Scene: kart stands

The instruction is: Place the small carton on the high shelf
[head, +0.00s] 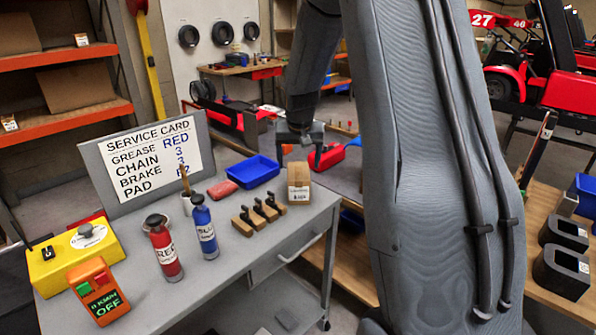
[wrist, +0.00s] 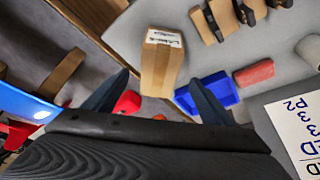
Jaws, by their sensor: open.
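The small carton (head: 299,185) is a brown cardboard box with a white label, upright near the right edge of the grey workbench. In the wrist view the carton (wrist: 161,60) is ahead of and between my fingers, with its labelled end farthest from them. My gripper (head: 299,137) is above and just behind the carton in the head view. It also shows in the wrist view (wrist: 155,95), open with nothing between the fingers. Orange shelves (head: 60,55) stand at the far left, holding cardboard boxes; I cannot tell whether one is the high shelf.
A blue tray (head: 250,172) and a red block (head: 222,189) lie left of the carton. Several brown blocks with dark tops (head: 258,214), a red bottle (head: 164,250) and a blue bottle (head: 204,230) stand nearer. A service card board (head: 150,160) stands at the bench's back left.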

